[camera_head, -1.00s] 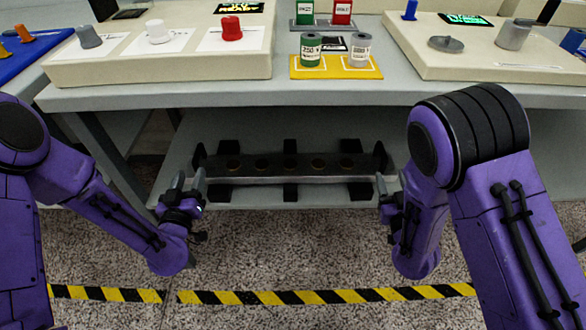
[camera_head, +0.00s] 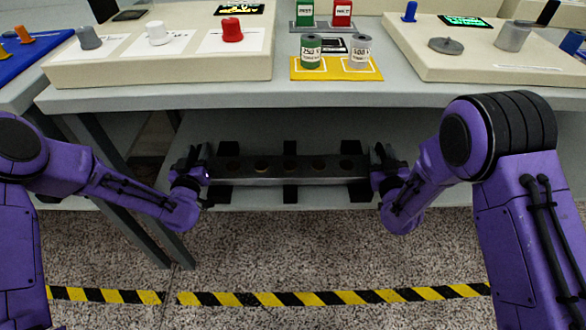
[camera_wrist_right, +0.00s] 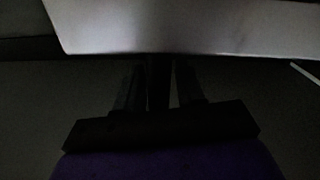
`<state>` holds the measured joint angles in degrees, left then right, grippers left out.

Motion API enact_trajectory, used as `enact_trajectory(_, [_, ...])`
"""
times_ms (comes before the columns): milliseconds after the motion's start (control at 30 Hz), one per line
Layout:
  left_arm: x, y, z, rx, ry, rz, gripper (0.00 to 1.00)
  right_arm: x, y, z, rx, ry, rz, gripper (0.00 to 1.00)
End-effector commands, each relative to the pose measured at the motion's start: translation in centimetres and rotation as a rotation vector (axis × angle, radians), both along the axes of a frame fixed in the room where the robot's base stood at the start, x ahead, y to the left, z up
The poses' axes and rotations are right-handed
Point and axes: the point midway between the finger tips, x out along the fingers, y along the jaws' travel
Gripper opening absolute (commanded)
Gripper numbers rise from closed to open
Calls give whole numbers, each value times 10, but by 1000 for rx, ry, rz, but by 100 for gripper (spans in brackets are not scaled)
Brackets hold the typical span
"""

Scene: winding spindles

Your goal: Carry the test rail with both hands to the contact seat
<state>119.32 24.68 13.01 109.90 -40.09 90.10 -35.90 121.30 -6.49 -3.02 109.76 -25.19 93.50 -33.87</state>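The test rail (camera_head: 305,176) is a long dark grey bar with a row of round contacts on top. It lies level on black supports on the lower shelf. My left gripper (camera_head: 190,163) is at the rail's left end, and my right gripper (camera_head: 382,162) is at its right end. They hide the black end handles. In the right wrist view, the two dark fingers of the right gripper (camera_wrist_right: 158,88) stand either side of a dark upright, just below the pale rail edge (camera_wrist_right: 190,28). It is too dark to tell whether they press on it. I cannot identify the contact seat.
The lower shelf (camera_head: 255,200) sits under the grey worktop (camera_head: 200,97), which overhangs the rail. On top are consoles with knobs, a yellow mat (camera_head: 336,74) with two spools, and green and red boxes. The floor in front, with a striped tape line (camera_head: 330,297), is clear.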

Motion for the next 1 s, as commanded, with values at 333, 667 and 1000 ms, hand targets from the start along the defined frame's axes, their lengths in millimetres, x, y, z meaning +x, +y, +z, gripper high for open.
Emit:
enact_trajectory(333, [0,-1,0,0,0,-1,0,0,-1,0,-1,0,-2,0])
enact_trajectory(667, [0,-1,0,0,1,-1,0,0,-1,0,-2,-1,-2,0])
enact_trajectory(1000, [0,0,0,0,0,0,0,0,-1,0,-3,-1,-1,0])
